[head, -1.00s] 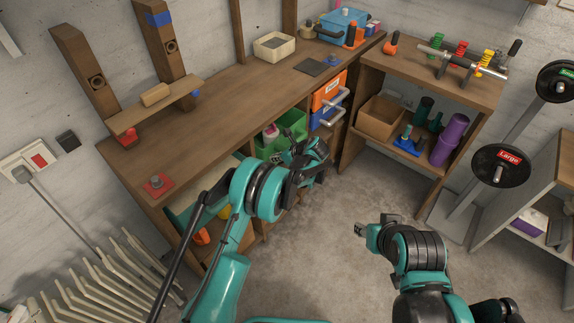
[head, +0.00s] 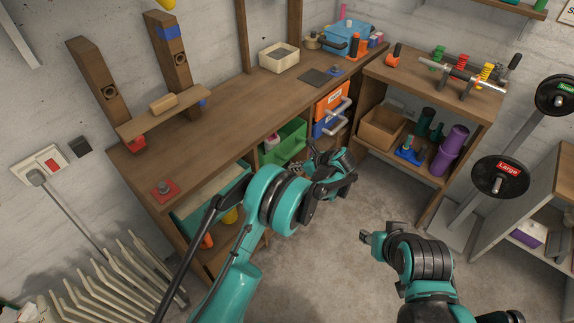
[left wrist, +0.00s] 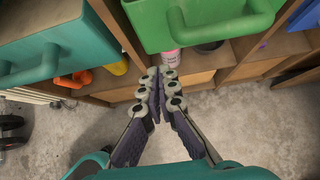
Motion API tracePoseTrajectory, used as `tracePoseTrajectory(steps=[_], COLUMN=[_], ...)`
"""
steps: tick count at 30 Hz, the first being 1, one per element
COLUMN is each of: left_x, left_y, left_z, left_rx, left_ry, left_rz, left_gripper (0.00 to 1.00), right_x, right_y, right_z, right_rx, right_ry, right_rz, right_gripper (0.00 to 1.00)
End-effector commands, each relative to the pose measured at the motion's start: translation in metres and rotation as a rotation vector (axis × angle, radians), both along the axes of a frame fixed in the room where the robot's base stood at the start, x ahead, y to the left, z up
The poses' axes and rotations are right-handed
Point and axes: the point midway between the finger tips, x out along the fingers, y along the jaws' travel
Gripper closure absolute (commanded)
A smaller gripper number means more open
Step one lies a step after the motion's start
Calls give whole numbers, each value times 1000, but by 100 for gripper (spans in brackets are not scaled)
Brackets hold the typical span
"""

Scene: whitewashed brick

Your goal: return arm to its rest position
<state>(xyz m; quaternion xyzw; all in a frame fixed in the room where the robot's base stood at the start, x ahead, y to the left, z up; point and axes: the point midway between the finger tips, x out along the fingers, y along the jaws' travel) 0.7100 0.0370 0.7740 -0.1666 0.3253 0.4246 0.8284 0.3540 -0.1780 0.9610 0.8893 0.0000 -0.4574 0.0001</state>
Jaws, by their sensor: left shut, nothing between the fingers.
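My left gripper (head: 326,160) is in front of the workbench, over the floor beside the green bin. Its dark fingers are together with nothing between them. In the left wrist view, the shut fingertips (left wrist: 163,80) point toward the bench's lower shelves, apart from the green bin (left wrist: 205,22). My right arm is low at the right of the head view, over bare floor. The end of my right arm (head: 376,238) shows only as a small teal and dark piece, and its fingers cannot be made out.
The wooden workbench (head: 225,110) runs along the wall. Its green bin (head: 286,143) and an orange drawer (head: 334,97) face my left gripper. A shelf unit (head: 430,85) and a weight rack with a black plate (head: 500,177) stand right. Concrete floor between is free.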

Motion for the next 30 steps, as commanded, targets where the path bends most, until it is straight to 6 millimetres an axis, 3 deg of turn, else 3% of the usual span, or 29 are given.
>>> tracePoseTrajectory(steps=[6,14,20,24,30], left_x=[-8,-10,-31,-63,-125], left_y=[-11,-6,28,58,95], left_z=[12,23,83,131,182], left_rx=[0,-28,-223,-415,-685], left_ry=[1,-16,-126,-233,-379], left_rz=[-1,23,189,366,643], left_gripper=[100,100,100,100,100], right_x=[0,0,0,0,0], right_y=[0,0,0,0,0], right_z=[6,6,6,6,6], right_rx=[0,0,0,0,0], right_ry=[0,0,0,0,0], right_rz=[0,0,0,0,0], right_gripper=[60,60,60,60,60])
